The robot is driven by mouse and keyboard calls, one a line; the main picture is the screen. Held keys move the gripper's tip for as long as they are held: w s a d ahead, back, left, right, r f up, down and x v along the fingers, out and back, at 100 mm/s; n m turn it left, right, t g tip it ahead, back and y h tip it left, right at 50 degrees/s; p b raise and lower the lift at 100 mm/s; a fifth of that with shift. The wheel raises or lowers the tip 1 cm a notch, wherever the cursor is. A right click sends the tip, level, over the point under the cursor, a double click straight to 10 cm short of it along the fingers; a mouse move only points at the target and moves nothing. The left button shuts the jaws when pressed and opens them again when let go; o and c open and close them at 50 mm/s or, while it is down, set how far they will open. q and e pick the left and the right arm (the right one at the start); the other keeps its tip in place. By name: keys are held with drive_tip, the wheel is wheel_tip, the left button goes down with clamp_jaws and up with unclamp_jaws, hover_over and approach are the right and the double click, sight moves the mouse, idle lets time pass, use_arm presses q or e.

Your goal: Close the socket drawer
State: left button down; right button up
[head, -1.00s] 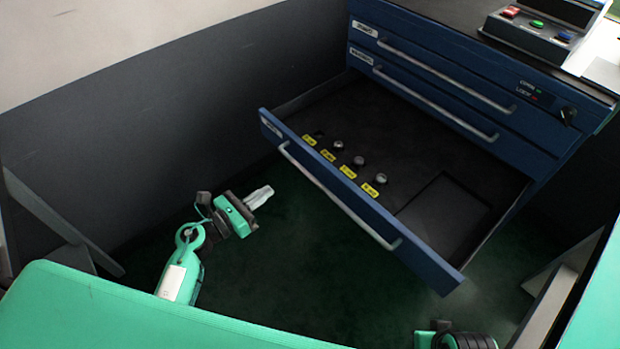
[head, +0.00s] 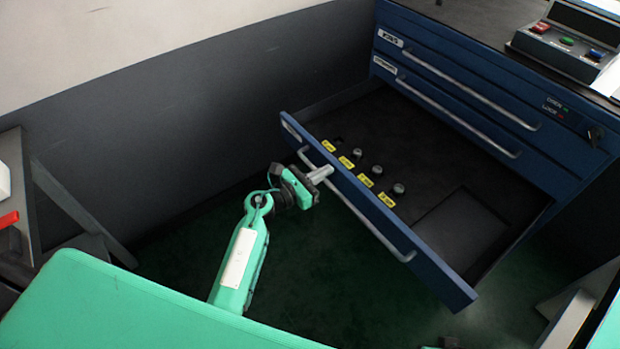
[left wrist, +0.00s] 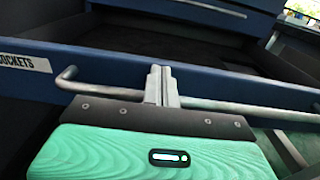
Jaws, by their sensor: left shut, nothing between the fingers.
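The socket drawer (head: 455,283) is the blue bottom drawer, pulled well out of the cabinet, with several sockets beside yellow labels on its dark floor. Its long grey handle (head: 368,222) runs along the front; it also shows in the left wrist view (left wrist: 250,105), beside the "SOCKETS" label (left wrist: 24,62). My left gripper (head: 328,170) is shut and empty, with its fingertips at the drawer front near the handle's left end. In the left wrist view the shut fingers (left wrist: 161,82) overlap the handle and point at the front panel; I cannot tell whether they touch. My right gripper is not clearly visible.
Two shut drawers (head: 465,85) sit above in the blue cabinet, with a key switch (head: 596,134) at their right. A button box (head: 566,47) stands on top. A dark wall (head: 150,150) is at the left.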

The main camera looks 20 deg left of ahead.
use_arm(q)
drive_tip(key=shift+w+d, duration=0.15)
drive_tip(key=shift+w, duration=0.1)
